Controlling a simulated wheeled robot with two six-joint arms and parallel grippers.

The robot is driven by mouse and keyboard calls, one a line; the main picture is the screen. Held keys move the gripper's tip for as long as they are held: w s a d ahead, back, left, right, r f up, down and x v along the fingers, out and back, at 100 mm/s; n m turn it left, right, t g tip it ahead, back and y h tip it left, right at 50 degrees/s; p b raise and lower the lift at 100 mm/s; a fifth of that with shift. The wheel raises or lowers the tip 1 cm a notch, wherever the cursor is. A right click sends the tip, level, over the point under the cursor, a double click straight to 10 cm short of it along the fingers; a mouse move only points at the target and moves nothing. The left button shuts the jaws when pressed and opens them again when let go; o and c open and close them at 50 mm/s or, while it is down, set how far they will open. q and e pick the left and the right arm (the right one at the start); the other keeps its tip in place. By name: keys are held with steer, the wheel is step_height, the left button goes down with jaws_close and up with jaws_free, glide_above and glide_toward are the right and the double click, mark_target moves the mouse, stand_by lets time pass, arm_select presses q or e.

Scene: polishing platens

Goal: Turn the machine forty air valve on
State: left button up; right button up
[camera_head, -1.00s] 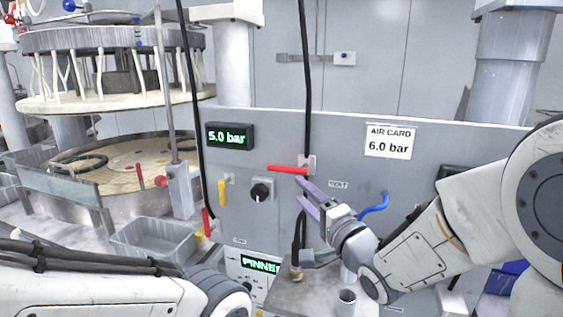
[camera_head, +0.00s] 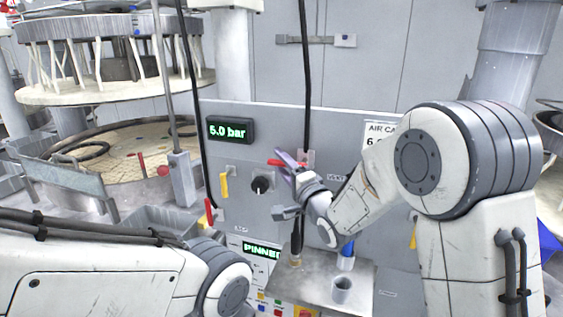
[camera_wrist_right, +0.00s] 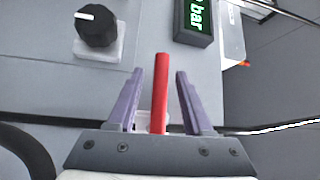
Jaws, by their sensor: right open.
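A red valve handle (camera_head: 272,163) sticks out from the grey panel at the foot of a black hose. In the right wrist view the red handle (camera_wrist_right: 161,92) stands between the two purple fingers of my right gripper (camera_wrist_right: 159,85), with a gap on each side. My right gripper (camera_head: 284,160) is open around the handle, and its fingers hide part of the handle in the head view. My left arm shows at the lower left, but its gripper is out of view.
The panel carries a 5.0 bar display (camera_head: 230,130), a black knob (camera_head: 261,184), a yellow handle (camera_head: 224,185) and another red handle (camera_head: 209,211). A steel shelf with a metal cup (camera_head: 341,290) is below. My right arm partly covers the AIR CARD sign (camera_head: 380,132).

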jaws_close()
stand_by(1.4)
